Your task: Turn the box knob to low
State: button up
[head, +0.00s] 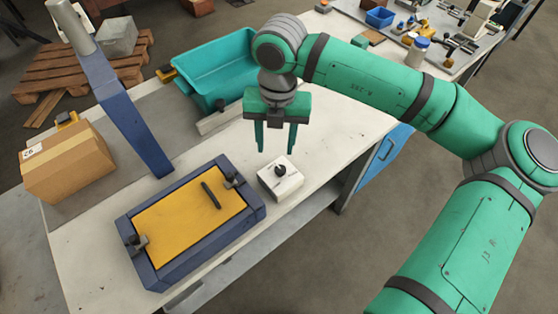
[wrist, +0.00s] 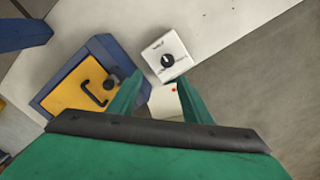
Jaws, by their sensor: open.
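The box is a small white block (head: 273,186) on the workbench, and its round black knob (head: 281,170) sits on top. The wrist view shows the white box (wrist: 157,51) beyond my fingertips, with dark marks around the black knob (wrist: 167,60). The marks are too small to read, so I cannot tell the knob's setting. My gripper (head: 275,152) points down, open and empty, above the bench just behind the box in the head view. In the wrist view my two fingers (wrist: 160,90) spread apart short of the box; neither visibly touches the knob.
A blue-framed furnace with a yellow lid (head: 178,231) and black handle stands left of the box. A teal bin (head: 205,80), a cardboard box (head: 72,165) and a blue post (head: 128,115) are farther left and back. The bench edge lies close right of the box.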

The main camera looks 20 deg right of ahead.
aim_at(280, 169)
jog(key=f, duration=0.3)
jog(key=d+f, duration=0.1)
jog(key=f, duration=0.6)
jog(key=shift+d+f, duration=0.15)
jog(key=shift+f, duration=0.15)
jog(key=shift+c, duration=0.4)
jog(key=c, duration=1)
